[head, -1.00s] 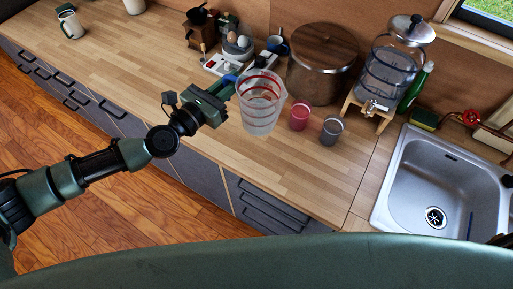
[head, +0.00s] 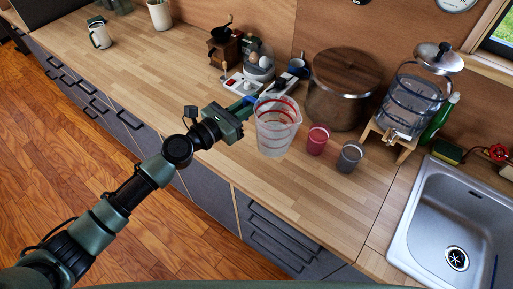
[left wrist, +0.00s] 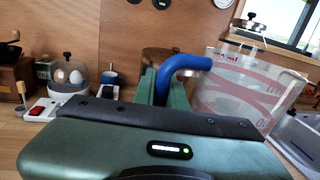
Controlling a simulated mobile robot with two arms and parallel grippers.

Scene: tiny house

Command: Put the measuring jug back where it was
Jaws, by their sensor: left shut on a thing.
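The measuring jug (head: 275,128) is clear with red markings and a blue handle, and it stands upright at the middle of the counter in the head view. My left gripper (head: 243,106) is at its left side, shut on the handle. In the left wrist view the blue handle (left wrist: 186,64) sits between the green fingers, with the jug's wall (left wrist: 232,98) to the right. I cannot tell whether the jug's base touches the counter. My right gripper is not in view.
A red cup (head: 318,139) and a grey cup (head: 349,157) stand just right of the jug. Behind are a large lidded pot (head: 341,100), a power strip, an egg cooker (head: 260,66) and a grinder. A sink (head: 450,220) is at right. The counter (head: 165,75) is clear at left.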

